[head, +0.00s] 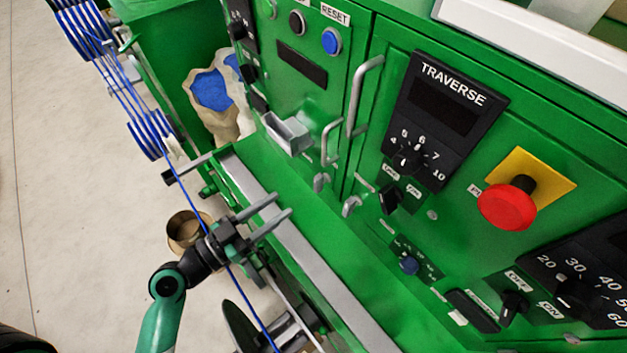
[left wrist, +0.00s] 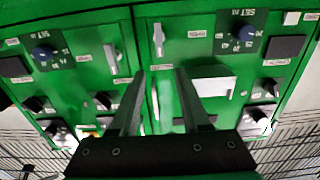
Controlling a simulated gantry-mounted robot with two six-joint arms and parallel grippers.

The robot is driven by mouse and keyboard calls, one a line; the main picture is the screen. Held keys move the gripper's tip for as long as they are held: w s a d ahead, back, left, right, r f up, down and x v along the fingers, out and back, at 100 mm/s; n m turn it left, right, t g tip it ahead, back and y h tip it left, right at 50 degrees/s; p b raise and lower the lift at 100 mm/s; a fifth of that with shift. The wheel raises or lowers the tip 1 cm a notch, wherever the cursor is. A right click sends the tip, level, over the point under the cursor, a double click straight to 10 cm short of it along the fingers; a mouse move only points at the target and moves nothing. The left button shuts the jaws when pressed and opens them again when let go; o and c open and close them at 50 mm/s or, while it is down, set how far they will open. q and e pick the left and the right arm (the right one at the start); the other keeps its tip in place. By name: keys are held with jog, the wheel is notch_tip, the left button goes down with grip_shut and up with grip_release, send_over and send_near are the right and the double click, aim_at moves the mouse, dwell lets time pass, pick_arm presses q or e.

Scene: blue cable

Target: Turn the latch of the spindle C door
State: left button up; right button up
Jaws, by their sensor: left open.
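Two small silver latches sit low on the green cabinet doors in the head view: a left latch (head: 321,183) and a right latch (head: 351,205), on either side of the door seam. Their door labels are too small to read, so I cannot tell which door is spindle C. My left gripper (head: 283,205) is open and empty, left of and slightly below the latches and apart from them. In the left wrist view the gripper fingers (left wrist: 154,75) stand apart before the green panel. A silver latch (left wrist: 158,38) shows above and between them there. My right gripper is not in view.
Silver door handles (head: 364,95) and a grey box-like fitting (head: 288,133) stick out from the cabinet. A red emergency button (head: 507,204) is at right. A grey rail (head: 290,250) runs below the doors. Blue cable (head: 240,285) passes by my left wrist.

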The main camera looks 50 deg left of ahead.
aim_at(315, 180)
pick_arm(q)
jog(key=w+p, duration=0.1)
jog(key=w, duration=0.4)
jog(key=w+p, duration=0.1)
jog(key=w, duration=0.4)
jog(key=shift+w+d+r+p, duration=0.1)
jog(key=shift+w+d+p, duration=0.1)
jog(key=shift+w+p, duration=0.15)
grip_shut()
